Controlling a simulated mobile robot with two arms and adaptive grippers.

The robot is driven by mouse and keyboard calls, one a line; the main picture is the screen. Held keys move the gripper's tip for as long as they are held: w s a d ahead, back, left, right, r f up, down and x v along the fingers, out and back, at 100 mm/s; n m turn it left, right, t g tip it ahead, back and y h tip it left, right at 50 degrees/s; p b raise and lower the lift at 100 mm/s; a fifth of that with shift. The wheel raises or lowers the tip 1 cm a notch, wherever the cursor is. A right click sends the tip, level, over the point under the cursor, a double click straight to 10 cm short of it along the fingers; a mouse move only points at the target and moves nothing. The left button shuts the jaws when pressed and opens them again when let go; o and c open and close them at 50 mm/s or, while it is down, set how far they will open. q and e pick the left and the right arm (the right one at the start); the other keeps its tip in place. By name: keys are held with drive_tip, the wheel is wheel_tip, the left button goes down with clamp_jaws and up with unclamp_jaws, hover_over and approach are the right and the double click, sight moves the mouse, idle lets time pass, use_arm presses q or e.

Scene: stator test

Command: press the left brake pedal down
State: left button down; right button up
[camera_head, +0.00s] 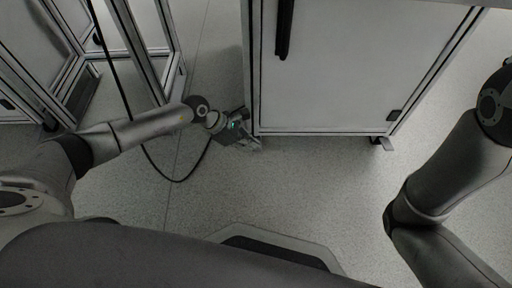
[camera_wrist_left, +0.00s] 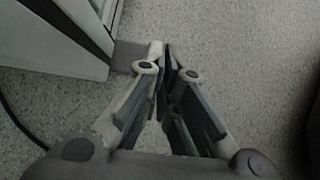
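My left gripper (camera_head: 256,145) is low at the bottom left corner of the white cabinet. In the left wrist view, its fingers (camera_wrist_left: 163,50) come together at the tips, with nothing seen between them. A small flat grey piece (camera_wrist_left: 128,56), which looks like the left brake pedal, sticks out from the cabinet base just left of the fingertips. I cannot tell whether the fingers touch it or how far down it is. In the head view the gripper hides this pedal. A similar dark foot piece (camera_head: 382,143) shows under the cabinet's right corner. My right gripper is out of view.
The white cabinet (camera_head: 340,85) has a dark handle (camera_head: 284,28) on its front. A black cable (camera_head: 160,172) loops down to the floor near my left arm. Another framed cabinet (camera_head: 35,50) stands at the left. The speckled floor (camera_head: 320,185) in front is clear.

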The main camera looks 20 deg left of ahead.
use_arm(q)
drive_tip(key=shift+s+a+f, duration=0.1)
drive_tip(key=shift+s+a, duration=0.1)
drive_tip(key=shift+a, duration=0.5)
drive_tip(key=shift+s+a+f, duration=0.1)
drive_tip(key=shift+s+a, duration=0.1)
drive_tip(key=shift+a, duration=0.5)
drive_tip(key=v, duration=1.2)
drive_tip(key=shift+s, duration=0.1)
